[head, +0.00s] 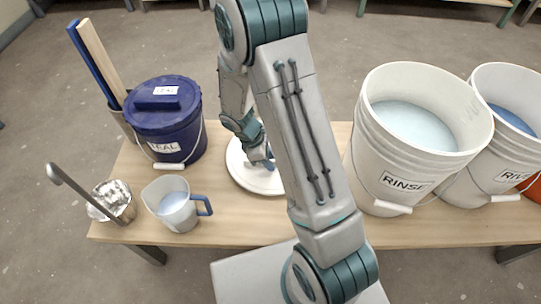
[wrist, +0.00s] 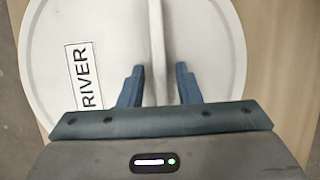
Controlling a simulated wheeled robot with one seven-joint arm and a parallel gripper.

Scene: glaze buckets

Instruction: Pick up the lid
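A round white lid (head: 239,174) lies on the wooden bench, partly hidden by my arm. In the wrist view the lid (wrist: 208,35) fills most of the picture, with a label reading "RIVER" (wrist: 85,75) on its left part. A thin upright-edged handle bar (wrist: 155,30) runs across its middle. My gripper (wrist: 158,72) is open over the lid, one finger on each side of the handle bar. There is a gap between each finger and the bar. In the head view my gripper (head: 266,163) is small and partly hidden.
A blue bucket (head: 180,138) labelled "TEAL" with its lid on stands left. A measuring jug (head: 172,207) and a metal pot with a ladle (head: 118,205) are in front. A white "RINSE" bucket (head: 385,165) and a "RIVER" bucket (head: 480,165) stand right.

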